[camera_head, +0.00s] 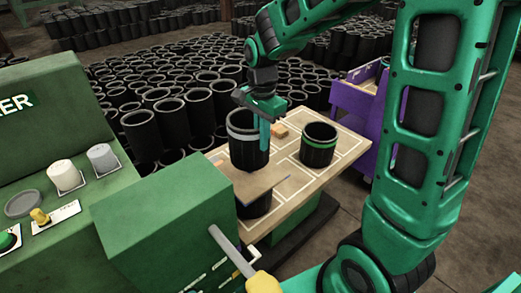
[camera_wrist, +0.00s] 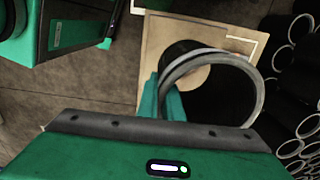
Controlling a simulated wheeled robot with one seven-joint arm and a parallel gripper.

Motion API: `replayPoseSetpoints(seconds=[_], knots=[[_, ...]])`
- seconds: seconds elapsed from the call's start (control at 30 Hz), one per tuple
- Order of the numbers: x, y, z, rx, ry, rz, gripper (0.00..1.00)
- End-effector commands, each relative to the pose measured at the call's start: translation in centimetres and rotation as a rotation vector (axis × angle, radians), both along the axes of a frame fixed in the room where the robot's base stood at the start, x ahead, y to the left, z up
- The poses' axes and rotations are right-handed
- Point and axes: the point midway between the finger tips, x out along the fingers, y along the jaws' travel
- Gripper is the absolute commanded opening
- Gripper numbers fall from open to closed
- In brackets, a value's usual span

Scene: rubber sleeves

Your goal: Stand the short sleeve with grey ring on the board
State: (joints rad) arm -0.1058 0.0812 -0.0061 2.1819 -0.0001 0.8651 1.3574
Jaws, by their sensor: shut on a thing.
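The black sleeve with a grey ring (camera_head: 246,150) is upright in my gripper (camera_head: 260,122). My gripper is shut on its wall near the rim; in the wrist view my gripper (camera_wrist: 161,100) has the sleeve's wall between its fingers, and the grey rim (camera_wrist: 256,90) shows as a wide loop. The sleeve is over a brown sheet (camera_head: 262,182); I cannot tell whether it touches it. A black sleeve (camera_head: 256,207) shows below that sheet. The tan board (camera_head: 295,190) with white outlines extends to the right, and shows in the wrist view (camera_wrist: 155,45).
A black sleeve with a green ring (camera_head: 319,146) stands on the board at right. A small orange-brown block (camera_head: 280,131) lies near the board's back. A green machine (camera_head: 165,225) stands at left, a purple cart (camera_head: 352,105) behind right. Many black sleeves (camera_head: 190,75) fill the floor behind.

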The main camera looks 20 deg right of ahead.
Motion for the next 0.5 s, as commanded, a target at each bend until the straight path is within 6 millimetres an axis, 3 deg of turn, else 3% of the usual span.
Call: replayPoseSetpoints(seconds=[0.3,0.5], knots=[[0.0,0.0,-3.5,0.000,0.001,0.000,0.00],[0.1,0.0,-3.9,0.001,-0.002,0.001,0.00]])
